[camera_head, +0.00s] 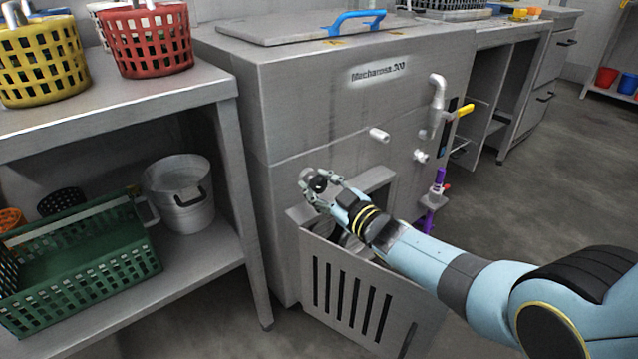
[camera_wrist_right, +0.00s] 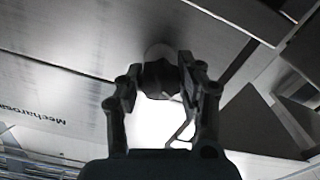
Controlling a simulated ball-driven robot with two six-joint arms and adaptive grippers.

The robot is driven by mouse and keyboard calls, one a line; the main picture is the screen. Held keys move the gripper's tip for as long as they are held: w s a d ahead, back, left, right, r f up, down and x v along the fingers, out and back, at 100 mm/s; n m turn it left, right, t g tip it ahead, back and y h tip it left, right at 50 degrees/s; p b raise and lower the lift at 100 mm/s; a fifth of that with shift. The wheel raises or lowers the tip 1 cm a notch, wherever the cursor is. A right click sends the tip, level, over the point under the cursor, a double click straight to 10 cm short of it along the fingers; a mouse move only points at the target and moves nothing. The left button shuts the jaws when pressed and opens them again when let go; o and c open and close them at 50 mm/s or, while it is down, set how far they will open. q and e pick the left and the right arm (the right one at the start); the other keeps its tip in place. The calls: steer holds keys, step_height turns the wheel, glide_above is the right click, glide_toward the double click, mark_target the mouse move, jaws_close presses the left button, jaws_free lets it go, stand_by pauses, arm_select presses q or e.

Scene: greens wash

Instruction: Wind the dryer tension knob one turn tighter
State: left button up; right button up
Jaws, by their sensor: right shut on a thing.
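The dryer is a large grey metal machine (camera_head: 310,110) marked "Mecharosa 300". A small dark round knob (camera_head: 320,183) sits on its front, low and left of the middle. My right gripper (camera_head: 321,184) reaches in from the right with its fingers on either side of the knob. In the right wrist view my right gripper (camera_wrist_right: 162,88) is shut on the dark knob (camera_wrist_right: 160,78), with a paler disc behind it. My left gripper is not in view.
A grey slotted panel (camera_head: 345,290) stands out below my right forearm. White pipe stubs (camera_head: 379,134) and a pipe with a yellow lever (camera_head: 465,111) project from the front. A shelf at left holds a green crate (camera_head: 90,262) and baskets.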

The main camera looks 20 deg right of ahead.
steer(key=shift+f, duration=0.15)
stand_by(0.4)
steer(key=o, duration=1.2)
steer(key=v, duration=1.2)
